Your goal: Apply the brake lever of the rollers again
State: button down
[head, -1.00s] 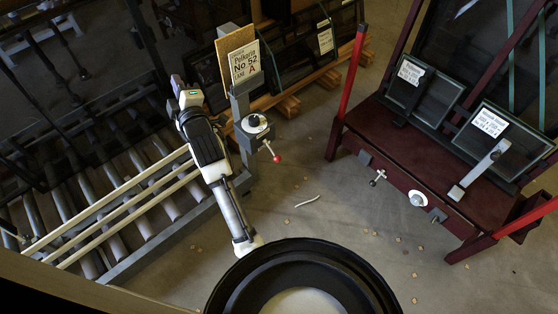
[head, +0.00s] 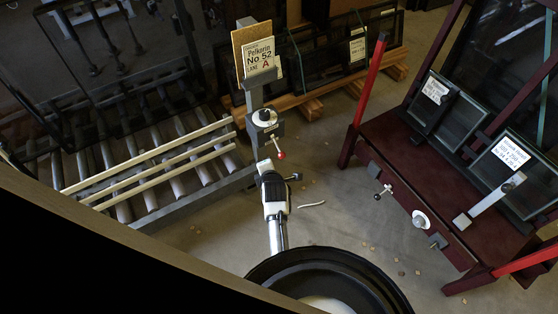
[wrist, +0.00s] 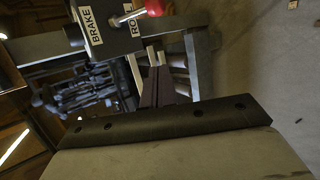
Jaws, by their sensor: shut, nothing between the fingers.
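The brake lever (head: 274,142) has a red knob and points down and right from its round hub on the grey post (head: 256,92) beside the rollers. A "BRAKE" label (wrist: 88,24) is on the other side of the dark plate. My gripper (wrist: 156,72) is shut and empty, just below the plate in that view, apart from the knob. In the head view my wrist (head: 272,190) is below the lever.
The roller conveyor (head: 150,165) with pale rails lies left of the post. A sign reading "Pelkarin No 52 A" (head: 259,57) tops the post. A dark red frame rack (head: 420,195) stands right, with red bars. Floor between is open, with small scraps and a pale strip (head: 311,204).

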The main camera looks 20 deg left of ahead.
jog(key=shift+s+d+f, duration=0.1)
jog(key=shift+d+f, duration=0.1)
jog(key=shift+f, duration=0.05)
jog(key=w+f, duration=0.4)
jog(key=w, duration=0.4)
jog(key=shift+a+f, duration=0.35)
jog(key=shift+w+r, duration=0.1)
dwell(0.4)
jog(key=shift+r+g+h+p, duration=0.25)
jog(key=shift+g+h+p, duration=0.05)
jog(key=shift+p, duration=0.45)
